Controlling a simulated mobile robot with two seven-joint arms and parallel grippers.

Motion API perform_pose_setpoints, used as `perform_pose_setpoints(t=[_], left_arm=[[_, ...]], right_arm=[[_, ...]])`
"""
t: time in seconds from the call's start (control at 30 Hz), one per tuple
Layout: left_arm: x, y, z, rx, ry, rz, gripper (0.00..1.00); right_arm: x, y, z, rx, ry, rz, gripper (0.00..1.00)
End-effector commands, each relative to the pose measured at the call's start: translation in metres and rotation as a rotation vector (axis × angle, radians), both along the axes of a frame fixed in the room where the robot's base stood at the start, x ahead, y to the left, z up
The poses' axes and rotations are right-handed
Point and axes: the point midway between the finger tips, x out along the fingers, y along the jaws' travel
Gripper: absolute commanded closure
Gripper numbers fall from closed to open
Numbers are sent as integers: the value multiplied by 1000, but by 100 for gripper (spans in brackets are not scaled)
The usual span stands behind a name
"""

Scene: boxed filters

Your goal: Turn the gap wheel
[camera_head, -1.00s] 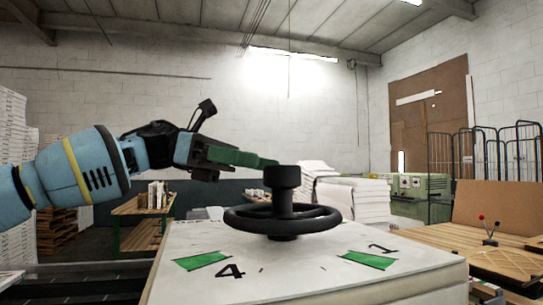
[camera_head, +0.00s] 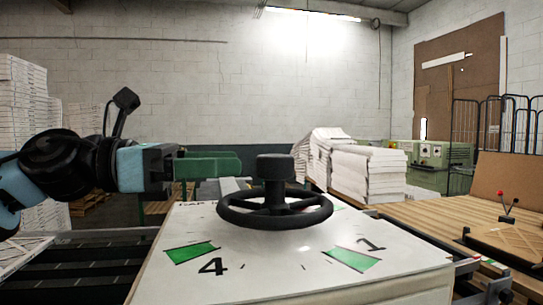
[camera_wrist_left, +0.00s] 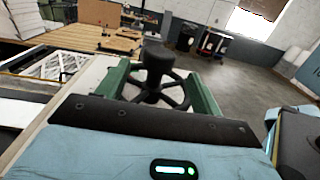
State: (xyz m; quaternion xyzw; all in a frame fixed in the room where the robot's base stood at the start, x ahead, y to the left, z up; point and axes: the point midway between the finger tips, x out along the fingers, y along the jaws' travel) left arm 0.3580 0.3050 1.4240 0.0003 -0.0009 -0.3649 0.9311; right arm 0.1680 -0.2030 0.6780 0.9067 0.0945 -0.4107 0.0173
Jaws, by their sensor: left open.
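The gap wheel (camera_head: 274,221) is a black handwheel with spokes and an upright knob (camera_head: 275,167). It lies flat above a white-topped box (camera_head: 300,268) marked with green patches and the numbers 4 and 1. My left gripper (camera_head: 240,165), with green fingers, is just left of the knob at about its height. In the left wrist view the two green fingers (camera_wrist_left: 160,85) are spread apart, with the knob (camera_wrist_left: 156,62) and the wheel showing between and beyond them. I cannot tell whether a finger touches the knob. My right gripper is not in view.
Paper stacks (camera_head: 366,174) and a green machine (camera_head: 436,165) stand behind the box. A wooden table (camera_head: 440,225) with a red-knobbed lever (camera_head: 507,205) is on the right. A dark roller conveyor (camera_head: 80,265) is on the left. Open floor (camera_wrist_left: 245,85) shows in the left wrist view.

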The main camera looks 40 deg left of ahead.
Motion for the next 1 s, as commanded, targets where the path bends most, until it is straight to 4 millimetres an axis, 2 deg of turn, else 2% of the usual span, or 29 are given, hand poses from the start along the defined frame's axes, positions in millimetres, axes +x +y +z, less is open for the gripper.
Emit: perform_pose_setpoints(t=[0.33,1.0], left_arm=[[9,-7,-2,0,6,-1,34],[49,-43,-2,1,7,0,34]], right_arm=[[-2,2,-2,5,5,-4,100],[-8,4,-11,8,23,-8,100]])
